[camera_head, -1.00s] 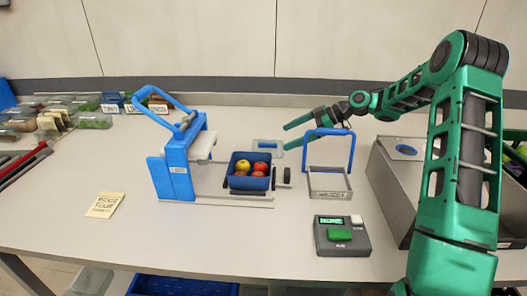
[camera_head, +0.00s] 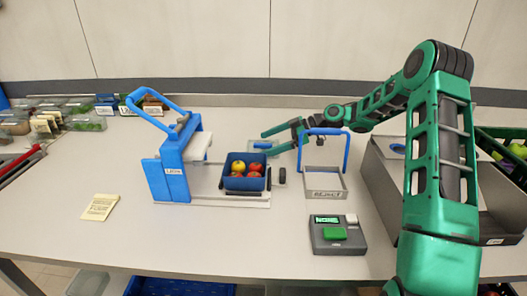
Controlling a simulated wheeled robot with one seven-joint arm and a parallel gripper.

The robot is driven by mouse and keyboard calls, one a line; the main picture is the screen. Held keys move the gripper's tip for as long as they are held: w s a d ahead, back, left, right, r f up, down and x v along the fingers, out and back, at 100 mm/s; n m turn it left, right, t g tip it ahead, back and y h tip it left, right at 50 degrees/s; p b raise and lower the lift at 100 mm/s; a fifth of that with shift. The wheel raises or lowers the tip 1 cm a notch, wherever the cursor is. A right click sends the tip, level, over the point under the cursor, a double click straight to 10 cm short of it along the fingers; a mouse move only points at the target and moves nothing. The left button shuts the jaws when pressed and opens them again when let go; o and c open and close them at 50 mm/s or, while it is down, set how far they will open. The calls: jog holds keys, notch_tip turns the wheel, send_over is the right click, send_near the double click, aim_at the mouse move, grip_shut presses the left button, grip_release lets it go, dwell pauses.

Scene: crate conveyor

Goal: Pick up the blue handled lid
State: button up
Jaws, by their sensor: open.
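A small pale, clear-looking lid with a blue part on top (camera_head: 262,145) lies on the table behind the blue fruit tub, in the head view. My gripper (camera_head: 267,143) reaches in from the right with its two green fingers apart. The fingertips are at the lid, one on its far side and one on its near side in the picture. The fingers partly cover the lid, and I cannot tell whether they touch it or are above it.
A blue tub (camera_head: 245,185) of red and yellow fruit sits beside a blue-handled press (camera_head: 172,165). A grey tray with a blue arch (camera_head: 325,194) stands right of the gripper. A button box (camera_head: 337,235) is in front.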

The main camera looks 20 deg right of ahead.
jog(key=shift+x, duration=1.15)
jog(key=shift+d, duration=0.1)
jog(key=c, duration=0.6)
jog(key=shift+c, duration=0.2)
